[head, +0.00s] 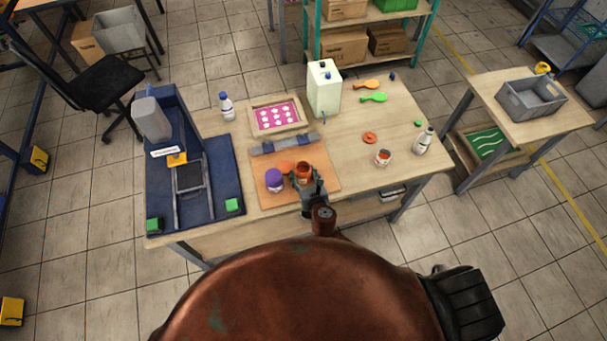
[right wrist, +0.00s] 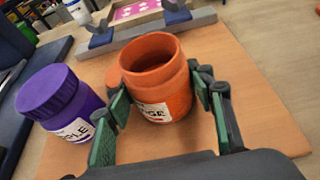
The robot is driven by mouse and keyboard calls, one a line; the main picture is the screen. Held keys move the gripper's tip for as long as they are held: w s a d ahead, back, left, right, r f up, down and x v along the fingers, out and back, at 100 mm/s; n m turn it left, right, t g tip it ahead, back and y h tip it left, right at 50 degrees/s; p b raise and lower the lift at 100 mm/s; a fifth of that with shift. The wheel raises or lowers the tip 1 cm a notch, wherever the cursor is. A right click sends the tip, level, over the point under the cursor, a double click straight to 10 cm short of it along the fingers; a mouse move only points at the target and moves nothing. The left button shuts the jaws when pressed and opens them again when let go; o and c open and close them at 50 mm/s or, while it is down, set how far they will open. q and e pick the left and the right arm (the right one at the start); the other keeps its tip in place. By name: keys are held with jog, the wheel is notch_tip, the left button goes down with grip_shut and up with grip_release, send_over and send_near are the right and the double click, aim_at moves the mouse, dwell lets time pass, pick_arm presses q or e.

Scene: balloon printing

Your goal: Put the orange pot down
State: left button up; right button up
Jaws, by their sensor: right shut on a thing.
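The orange pot (right wrist: 157,78) is an open, upright, lidless jar with a white label. In the right wrist view it stands between the green-padded fingers of my right gripper (right wrist: 163,115), which is shut on it. In the head view the orange pot (head: 303,171) is over the orange-brown board (head: 268,196), at the end of my right gripper (head: 308,186). I cannot tell whether its base touches the board. The purple pot (head: 274,181), lidded, stands just left of it and also shows in the right wrist view (right wrist: 60,103). My left gripper is not in view.
A grey bar (head: 284,144) with raised blocks lies along the board's back edge. The blue printing machine (head: 170,150) stands at left. A pink patterned frame (head: 276,117) and a white canister (head: 324,88) are behind. A red-orange lid (head: 369,137) and an open pot (head: 383,157) are at right.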

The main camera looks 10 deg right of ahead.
jog(key=shift+f, duration=0.1)
jog(key=o, duration=1.3)
jog(key=shift+r, duration=0.2)
jog(key=p+v, duration=0.1)
jog(key=v, duration=1.1)
jog(key=shift+a, duration=0.1)
